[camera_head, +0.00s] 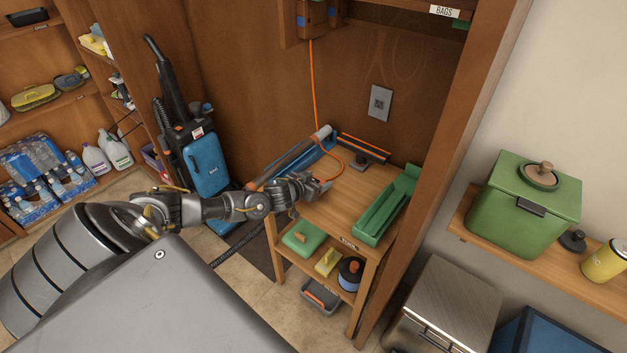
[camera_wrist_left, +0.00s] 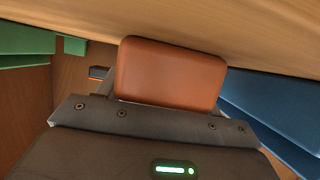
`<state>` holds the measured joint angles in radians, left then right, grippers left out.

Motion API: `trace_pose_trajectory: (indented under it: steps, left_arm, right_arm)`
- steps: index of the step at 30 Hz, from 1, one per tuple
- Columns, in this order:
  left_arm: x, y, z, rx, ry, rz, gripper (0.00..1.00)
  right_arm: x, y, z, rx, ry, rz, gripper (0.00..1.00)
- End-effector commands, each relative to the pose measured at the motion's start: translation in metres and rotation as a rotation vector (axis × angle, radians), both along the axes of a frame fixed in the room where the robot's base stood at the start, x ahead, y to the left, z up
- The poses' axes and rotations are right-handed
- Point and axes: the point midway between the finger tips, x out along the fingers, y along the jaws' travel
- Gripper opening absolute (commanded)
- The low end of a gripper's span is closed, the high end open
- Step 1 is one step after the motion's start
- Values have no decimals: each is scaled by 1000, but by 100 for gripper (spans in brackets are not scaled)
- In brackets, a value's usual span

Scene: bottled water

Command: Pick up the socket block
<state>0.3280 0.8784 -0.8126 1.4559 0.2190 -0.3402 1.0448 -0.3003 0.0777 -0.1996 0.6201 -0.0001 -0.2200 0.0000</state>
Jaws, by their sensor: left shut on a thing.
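My left gripper (camera_head: 318,187) is over the front left part of the small wooden table (camera_head: 337,207). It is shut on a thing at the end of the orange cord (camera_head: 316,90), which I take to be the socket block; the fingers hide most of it. The cord hangs from a box (camera_head: 312,20) on the wall and loops down to the gripper. In the left wrist view a rounded orange-brown piece (camera_wrist_left: 172,72) stands at the jaw, close to a wooden surface; I cannot tell whether it is a finger pad. My right gripper is not in view.
A green tray (camera_head: 385,208) lies at the table's right side. A blue tray with a grey roll (camera_head: 290,158) is at its left, just behind the gripper. A dark small object (camera_head: 362,160) sits at the back. A blue vacuum cleaner (camera_head: 205,165) stands left.

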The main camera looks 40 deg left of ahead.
Motion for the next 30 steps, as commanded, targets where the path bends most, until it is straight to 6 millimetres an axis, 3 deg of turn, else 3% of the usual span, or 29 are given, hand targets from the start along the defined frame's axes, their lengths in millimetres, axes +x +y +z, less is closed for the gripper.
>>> trace_pose_trajectory:
  steps: [1, 6, 17, 23, 30]
  left_arm:
    - [0, 0, 0, 0, 0, 0, 42]
    - [1, 1, 2, 0, -4, 1, 24]
    - [1, 1, 8, -2, -6, 1, 24]
    - [-3, 1, 36, 1, -6, -1, 24]
    - [-51, 1, 92, 4, -4, -4, 24]
  right_arm:
    - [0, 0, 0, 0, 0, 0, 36]
    - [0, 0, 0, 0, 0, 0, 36]
    - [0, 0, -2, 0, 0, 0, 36]
    - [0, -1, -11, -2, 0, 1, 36]
    - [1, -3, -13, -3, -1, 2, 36]
